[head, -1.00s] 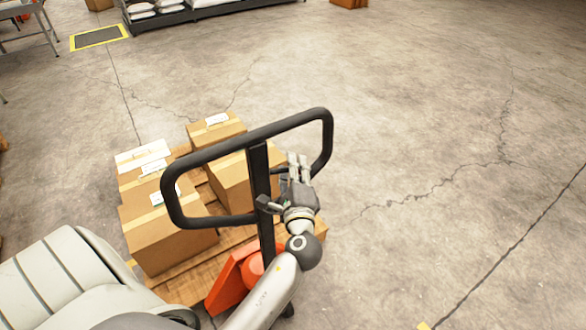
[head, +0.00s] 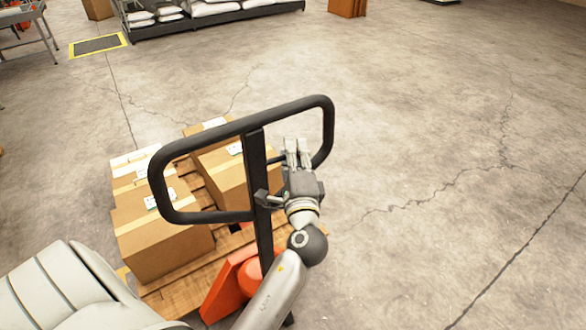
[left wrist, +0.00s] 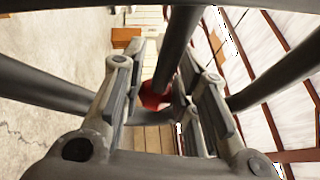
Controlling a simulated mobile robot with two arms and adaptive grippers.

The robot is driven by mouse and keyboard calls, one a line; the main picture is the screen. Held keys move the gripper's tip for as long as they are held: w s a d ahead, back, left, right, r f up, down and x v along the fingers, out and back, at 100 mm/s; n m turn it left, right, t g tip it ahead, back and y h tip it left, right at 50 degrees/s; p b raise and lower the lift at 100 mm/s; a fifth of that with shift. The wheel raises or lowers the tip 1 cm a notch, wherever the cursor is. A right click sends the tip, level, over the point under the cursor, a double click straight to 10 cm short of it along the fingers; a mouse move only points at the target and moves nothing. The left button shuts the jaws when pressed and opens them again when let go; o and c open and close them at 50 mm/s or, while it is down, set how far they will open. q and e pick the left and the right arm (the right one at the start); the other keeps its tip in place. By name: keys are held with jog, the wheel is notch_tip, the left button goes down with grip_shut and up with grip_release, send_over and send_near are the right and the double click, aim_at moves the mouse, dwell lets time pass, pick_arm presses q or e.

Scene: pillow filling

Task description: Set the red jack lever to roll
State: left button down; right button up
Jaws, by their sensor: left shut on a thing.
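The red pallet jack's orange-red base (head: 232,285) stands under a dark post (head: 261,190) and a black loop handle (head: 320,104). A short dark lever (head: 277,160) shows beside the post, inside the loop. My left gripper (head: 297,152) is at the right of the post, within the loop, with its fingers upward. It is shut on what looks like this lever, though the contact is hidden. In the left wrist view, my left gripper's fingers (left wrist: 165,115) flank a dark bar (left wrist: 178,45), with the red jack body (left wrist: 156,97) beyond. My right gripper is out of view.
A wooden pallet (head: 185,295) with several cardboard boxes (head: 160,238) lies beyond the handle. A low rack of white sacks (head: 210,8) and a yellow-edged floor mat (head: 98,44) are at the back left. The concrete floor (head: 450,130) on the right is clear.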

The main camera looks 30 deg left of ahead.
pick_arm(q)
jog(key=shift+r+n+y+b, duration=0.1)
jog(key=shift+n+y+b, duration=0.2)
jog(key=shift+n+b, duration=0.35)
jog(key=shift+r+b, duration=0.3)
jog(key=shift+r, duration=0.05)
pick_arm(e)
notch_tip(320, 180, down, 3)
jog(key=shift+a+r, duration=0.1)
pick_arm(q)
jog(key=c, duration=1.1)
grip_release()
jog(key=shift+c, duration=0.2)
jog(key=shift+s+d, duration=0.1)
jog(key=v, duration=0.7)
jog(key=shift+s+f, duration=0.1)
jog(key=shift+f, duration=0.05)
